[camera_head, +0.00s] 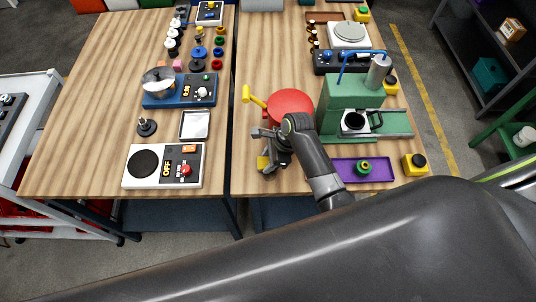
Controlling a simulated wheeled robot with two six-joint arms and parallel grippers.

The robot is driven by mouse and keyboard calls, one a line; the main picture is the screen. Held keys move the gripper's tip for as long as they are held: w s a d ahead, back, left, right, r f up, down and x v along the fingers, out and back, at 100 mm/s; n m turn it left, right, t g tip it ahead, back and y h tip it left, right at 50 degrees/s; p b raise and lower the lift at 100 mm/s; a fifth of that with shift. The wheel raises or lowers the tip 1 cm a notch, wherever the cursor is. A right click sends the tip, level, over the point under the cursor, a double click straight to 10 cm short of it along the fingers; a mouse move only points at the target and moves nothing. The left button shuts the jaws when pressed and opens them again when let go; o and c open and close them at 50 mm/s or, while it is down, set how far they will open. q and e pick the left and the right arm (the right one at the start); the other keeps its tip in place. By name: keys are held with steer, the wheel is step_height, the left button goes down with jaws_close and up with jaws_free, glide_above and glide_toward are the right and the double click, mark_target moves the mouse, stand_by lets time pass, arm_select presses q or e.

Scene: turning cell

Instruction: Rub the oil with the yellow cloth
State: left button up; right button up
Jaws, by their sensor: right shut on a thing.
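My right gripper (267,160) is low over the front left part of the right-hand wooden table, left of the green machine (342,98). It is shut on a small yellow thing, most likely the yellow cloth (262,163), of which only a little shows beside the fingers. I cannot tell whether the cloth touches the tabletop. I cannot make out any oil; the gripper and arm hide part of the table there. My left gripper is not in view.
A red disc (290,102) with a yellow handle (247,94) is just behind the gripper. A purple tray (346,170) with a green ring (363,169) lies to the right, near a yellow block (414,164). A hotplate (163,166) stands on the left table.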

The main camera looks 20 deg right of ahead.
mark_target(265, 184)
steer(key=shift+s+a+f, duration=0.1)
steer(key=shift+s+a, duration=0.1)
steer(key=shift+s, duration=0.45)
steer(key=shift+s+a+f, duration=0.15)
steer(key=shift+s, duration=0.55)
steer(key=shift+s+a+f, duration=0.1)
steer(key=shift+s+a, duration=0.1)
steer(key=shift+s, duration=0.45)
steer(key=shift+s+a+r, duration=0.1)
steer(key=shift+s+a, duration=0.1)
steer(key=shift+s, duration=0.4)
steer(key=shift+s+a, duration=0.15)
steer(key=shift+s, duration=0.4)
steer(key=shift+r, duration=0.1)
steer(key=r, duration=0.5)
steer(key=shift+w+r, duration=0.1)
steer(key=shift+w, duration=0.2)
steer(key=shift+r, duration=0.5)
step_height(265, 184, up, 3)
